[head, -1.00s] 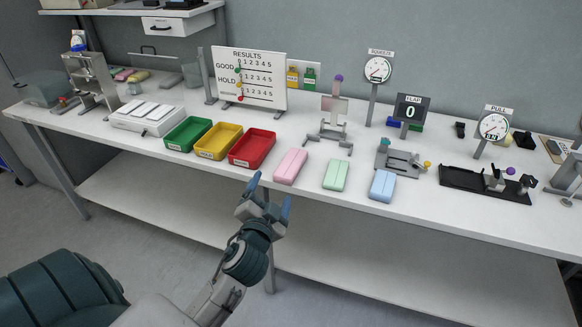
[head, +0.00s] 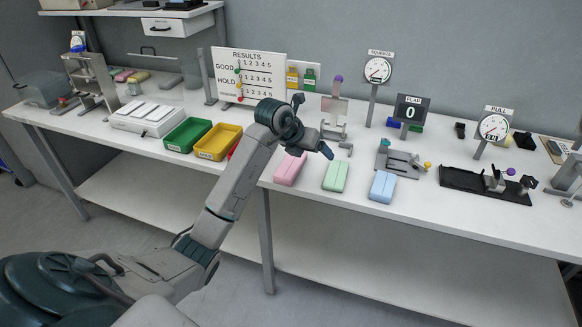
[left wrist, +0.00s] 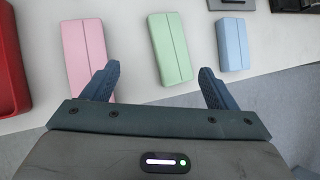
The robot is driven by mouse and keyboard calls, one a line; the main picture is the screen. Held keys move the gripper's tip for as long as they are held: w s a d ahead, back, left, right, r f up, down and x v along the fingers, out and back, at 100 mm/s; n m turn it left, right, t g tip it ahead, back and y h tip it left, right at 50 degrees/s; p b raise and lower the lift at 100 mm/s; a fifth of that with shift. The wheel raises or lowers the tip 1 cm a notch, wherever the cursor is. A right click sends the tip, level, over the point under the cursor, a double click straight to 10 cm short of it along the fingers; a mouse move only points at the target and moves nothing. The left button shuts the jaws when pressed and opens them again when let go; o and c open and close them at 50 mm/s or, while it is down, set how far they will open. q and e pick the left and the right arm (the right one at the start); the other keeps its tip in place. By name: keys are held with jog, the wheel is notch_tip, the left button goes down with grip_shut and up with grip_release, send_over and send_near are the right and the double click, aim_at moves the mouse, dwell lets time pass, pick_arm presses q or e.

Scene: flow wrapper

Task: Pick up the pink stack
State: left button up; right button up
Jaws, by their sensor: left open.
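The pink stack (head: 289,169) lies near the front edge of the table, with its far end partly hidden by my left arm in the head view. It also shows in the left wrist view (left wrist: 85,52), at the upper left, with its near end partly behind my left finger. My left gripper (head: 313,124) is above the table, over the pink stack's far right side. In the left wrist view its fingers (left wrist: 158,83) are spread wide with nothing between them. The green stack appears just beyond the gap. My right gripper is not in view.
The green stack (head: 335,176) and the blue stack (head: 382,186) lie to the right of the pink one. The red tray (left wrist: 8,65) stands close on its left, with the yellow tray (head: 217,142) and green tray (head: 187,134) further left. A stand (head: 334,110) rises behind.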

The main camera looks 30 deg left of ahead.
pick_arm(q)
jog(key=s+a+r+n+g+y, duration=0.1)
jog(key=s+a+n+g+y, duration=0.15)
jog(key=a, duration=0.45)
jog(key=y+p, duration=0.1)
send_over(291, 163)
jog(key=s, duration=0.2)
jog(key=shift+m, duration=0.25)
jog(key=f, duration=0.5)
jog(key=shift+d, duration=0.2)
jog(key=shift+f+p, duration=0.3)
jog(key=p+x, duration=0.1)
jog(key=x, duration=0.2)
jog(key=shift+f, duration=0.35)
jog(key=shift+w+f, duration=0.15)
jog(key=shift+f, duration=0.3)
jog(key=c, duration=1)
jog(key=shift+c, duration=0.3)
